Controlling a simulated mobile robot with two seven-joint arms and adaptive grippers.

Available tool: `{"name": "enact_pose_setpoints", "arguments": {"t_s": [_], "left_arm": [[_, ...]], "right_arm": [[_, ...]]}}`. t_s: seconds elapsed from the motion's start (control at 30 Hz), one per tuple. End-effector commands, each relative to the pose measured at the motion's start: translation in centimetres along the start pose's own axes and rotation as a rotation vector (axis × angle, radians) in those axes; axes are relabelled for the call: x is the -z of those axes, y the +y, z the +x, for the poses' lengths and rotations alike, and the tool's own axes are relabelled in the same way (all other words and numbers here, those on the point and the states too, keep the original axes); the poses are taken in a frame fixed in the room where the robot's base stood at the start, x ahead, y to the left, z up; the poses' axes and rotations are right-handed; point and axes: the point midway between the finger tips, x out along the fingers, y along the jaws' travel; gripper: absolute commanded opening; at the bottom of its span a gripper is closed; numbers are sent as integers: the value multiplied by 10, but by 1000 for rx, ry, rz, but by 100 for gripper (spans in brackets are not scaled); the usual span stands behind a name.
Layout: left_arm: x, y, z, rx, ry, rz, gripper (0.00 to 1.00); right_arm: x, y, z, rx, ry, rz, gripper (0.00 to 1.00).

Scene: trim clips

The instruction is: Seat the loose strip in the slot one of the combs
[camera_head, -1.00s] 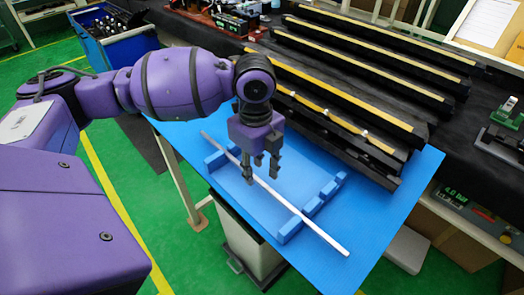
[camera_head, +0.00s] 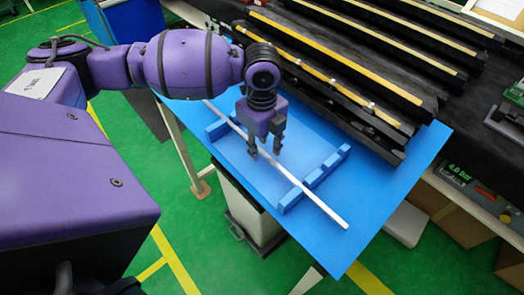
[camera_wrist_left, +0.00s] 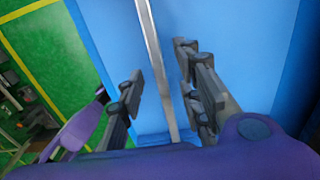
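The loose strip (camera_head: 325,208) is a long, thin, pale bar lying diagonally across the blue board (camera_head: 395,190). It crosses two notched blue combs, the left comb (camera_head: 216,131) and the right comb (camera_head: 316,180). I cannot tell whether it sits in a slot or on top. The strip's right end sticks out past the right comb. My left gripper (camera_head: 265,152) points down over the strip between the combs. In the left wrist view its fingers (camera_wrist_left: 163,90) are apart, with the strip (camera_wrist_left: 153,45) showing between them; contact is not visible. My right gripper is out of view.
Long black rails with yellow strips (camera_head: 355,55) stand in rows behind the board and overhang its back edge. A blue cart (camera_head: 130,18) is at the upper left. The board's front right part is clear.

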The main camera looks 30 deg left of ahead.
Motion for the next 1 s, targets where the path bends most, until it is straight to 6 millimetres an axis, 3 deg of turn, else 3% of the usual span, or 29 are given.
{"name": "enact_pose_setpoints", "arguments": {"t_s": [0.07,0.33,0.77,1.0], "left_arm": [[0,0,-1,1,0,0,33],[0,0,-1,0,0,0,0],[0,0,-4,1,0,0,0],[0,-1,-30,3,0,0,0]], "right_arm": [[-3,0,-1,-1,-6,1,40],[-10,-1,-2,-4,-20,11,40],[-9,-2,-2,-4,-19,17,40],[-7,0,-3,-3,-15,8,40]]}}
